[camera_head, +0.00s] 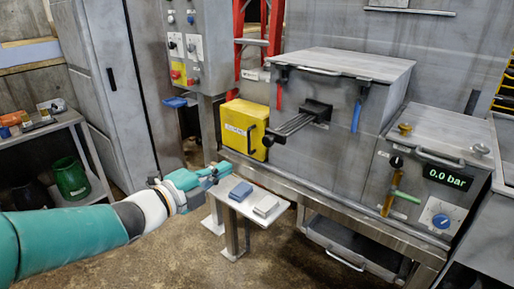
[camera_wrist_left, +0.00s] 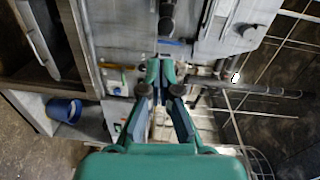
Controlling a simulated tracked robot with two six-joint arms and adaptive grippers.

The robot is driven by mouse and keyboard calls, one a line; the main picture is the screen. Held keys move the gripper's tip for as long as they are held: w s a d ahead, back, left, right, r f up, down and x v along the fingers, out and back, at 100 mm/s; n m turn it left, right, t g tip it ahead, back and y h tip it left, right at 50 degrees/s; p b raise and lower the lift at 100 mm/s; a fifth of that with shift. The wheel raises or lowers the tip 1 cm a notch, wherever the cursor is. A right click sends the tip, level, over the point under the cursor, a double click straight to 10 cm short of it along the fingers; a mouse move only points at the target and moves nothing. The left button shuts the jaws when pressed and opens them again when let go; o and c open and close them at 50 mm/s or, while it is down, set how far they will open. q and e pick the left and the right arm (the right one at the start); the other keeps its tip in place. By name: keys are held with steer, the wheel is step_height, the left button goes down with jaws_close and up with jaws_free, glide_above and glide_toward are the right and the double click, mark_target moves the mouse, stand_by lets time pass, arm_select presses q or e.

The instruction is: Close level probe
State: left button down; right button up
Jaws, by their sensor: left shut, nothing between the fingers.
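My left gripper (camera_head: 222,170) is shut and empty, in front of the yellow box and above the small side table. Its fingers meet in the wrist view (camera_wrist_left: 162,68). The yellow box (camera_head: 240,128) has a label and a dark handle and sits on the left of the grey compactor (camera_head: 345,75). A black bracket with a grey bar and dark knob (camera_head: 298,123) sticks out of the compactor's front. The gauge panel (camera_head: 425,190) at right has a yellow and green fitting and reads 0.0 bar. I cannot tell which part is the level probe. My right gripper is not in view.
The small table (camera_head: 262,214) holds a blue block (camera_head: 240,191) and a grey block (camera_head: 266,206) just below the gripper. A control box (camera_head: 188,45) and a red ladder (camera_head: 262,40) stand behind. A shelf with a green bucket (camera_head: 71,177) is at left.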

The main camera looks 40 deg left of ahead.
arm_select(q)
steer(key=p, duration=0.3)
glide_toward(266, 142)
steer(key=shift+m, duration=0.3)
steer(key=w, duration=0.7)
steer(key=shift+w+d+f, duration=0.1)
steer(key=shift+d+f, duration=0.2)
